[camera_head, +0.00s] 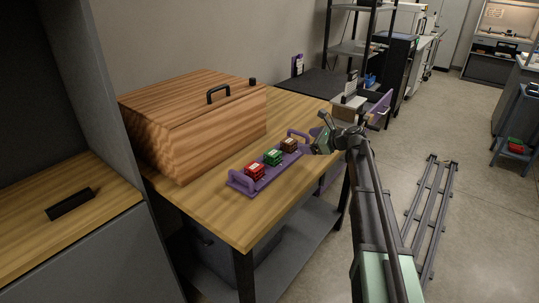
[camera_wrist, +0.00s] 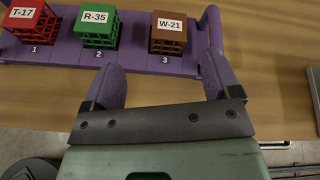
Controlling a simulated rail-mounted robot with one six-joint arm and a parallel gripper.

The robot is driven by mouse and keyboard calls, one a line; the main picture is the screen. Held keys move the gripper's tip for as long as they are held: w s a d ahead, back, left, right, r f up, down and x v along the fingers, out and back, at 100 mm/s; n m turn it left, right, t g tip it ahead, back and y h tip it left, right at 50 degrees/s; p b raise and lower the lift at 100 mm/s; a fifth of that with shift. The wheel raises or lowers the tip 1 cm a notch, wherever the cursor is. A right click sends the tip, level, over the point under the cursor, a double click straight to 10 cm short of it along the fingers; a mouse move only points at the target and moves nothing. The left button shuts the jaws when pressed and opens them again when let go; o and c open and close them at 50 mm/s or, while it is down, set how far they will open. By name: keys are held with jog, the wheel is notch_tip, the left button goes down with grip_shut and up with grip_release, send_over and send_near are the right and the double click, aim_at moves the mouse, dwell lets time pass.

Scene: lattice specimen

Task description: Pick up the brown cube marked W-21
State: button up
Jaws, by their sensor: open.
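The brown cube marked W-21 (camera_wrist: 170,33) sits on a purple tray (camera_wrist: 130,61) above the number 3 in the wrist view. It also shows in the head view as the farthest cube (camera_head: 289,145) on the tray (camera_head: 247,184). My gripper (camera_wrist: 160,65) is open and empty, its two purple fingers spread apart. Its fingertips lie below the cube in the wrist view, with the cube roughly between them and ahead. In the head view my gripper (camera_head: 321,134) is just right of the tray's far end.
A green lattice cube R-35 (camera_wrist: 97,27) and a red cube T-17 (camera_wrist: 28,18) stand on the same tray, left of the brown one. The tray has raised handles at its ends. A large wooden box (camera_head: 190,120) stands behind it on the wooden table (camera_head: 215,215).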

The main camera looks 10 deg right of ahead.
aim_at(290, 141)
jog(key=m, duration=0.2)
jog(key=shift+w+d+f+m, duration=0.3)
jog(key=shift+w+d, duration=0.05)
jog(key=shift+d, duration=0.05)
jog(key=shift+d+m, duration=0.1)
jog(key=shift+m, duration=0.3)
jog(key=shift+r, duration=0.1)
jog(key=b+x, duration=0.2)
jog(key=x, duration=0.3)
jog(key=shift+w, duration=0.1)
jog(key=shift+w+a, duration=0.2)
jog(key=shift+a, duration=0.1)
jog(key=b+x, duration=0.2)
jog(key=x, duration=0.3)
jog(key=shift+w+d+f, duration=0.1)
jog(key=shift+f, duration=0.1)
jog(key=shift+r, duration=0.1)
jog(key=c, duration=1)
